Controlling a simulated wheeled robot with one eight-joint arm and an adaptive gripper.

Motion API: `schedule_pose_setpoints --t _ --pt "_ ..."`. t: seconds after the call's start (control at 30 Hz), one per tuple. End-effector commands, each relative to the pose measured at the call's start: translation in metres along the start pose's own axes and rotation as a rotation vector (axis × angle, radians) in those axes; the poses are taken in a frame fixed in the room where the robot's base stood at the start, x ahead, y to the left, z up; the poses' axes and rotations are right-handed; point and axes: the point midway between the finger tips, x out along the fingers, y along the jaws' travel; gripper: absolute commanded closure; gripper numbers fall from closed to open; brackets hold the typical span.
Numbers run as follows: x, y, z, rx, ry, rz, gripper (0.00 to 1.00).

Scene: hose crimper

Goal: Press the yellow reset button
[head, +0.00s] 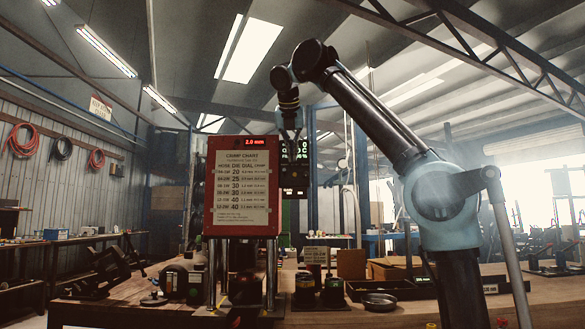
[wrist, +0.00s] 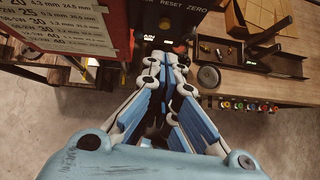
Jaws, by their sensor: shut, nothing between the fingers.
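My gripper (wrist: 166,60) is shut and empty, its fingertips pointing at a dark control panel (wrist: 185,12) in the wrist view. The panel carries the labels RESET and ZERO above the fingertips. Whether the fingertips touch the panel I cannot tell.
The red crimper head (head: 240,187) bears a white crimp chart and red digits. A workbench (head: 120,306) runs below it. In the wrist view a row of small coloured knobs (wrist: 246,105) lines the bench edge. A dark tray (head: 395,289) and a round dish (head: 379,301) lie to the right.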

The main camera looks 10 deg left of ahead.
Motion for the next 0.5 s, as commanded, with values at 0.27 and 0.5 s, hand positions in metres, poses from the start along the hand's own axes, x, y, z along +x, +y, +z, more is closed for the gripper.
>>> schedule_pose_setpoints --t 0.27,0.5 --pt "-0.031 0.003 -0.001 -0.004 0.0 0.004 1.0" --pt "-0.041 0.004 -0.002 -0.005 0.0 0.004 1.0"
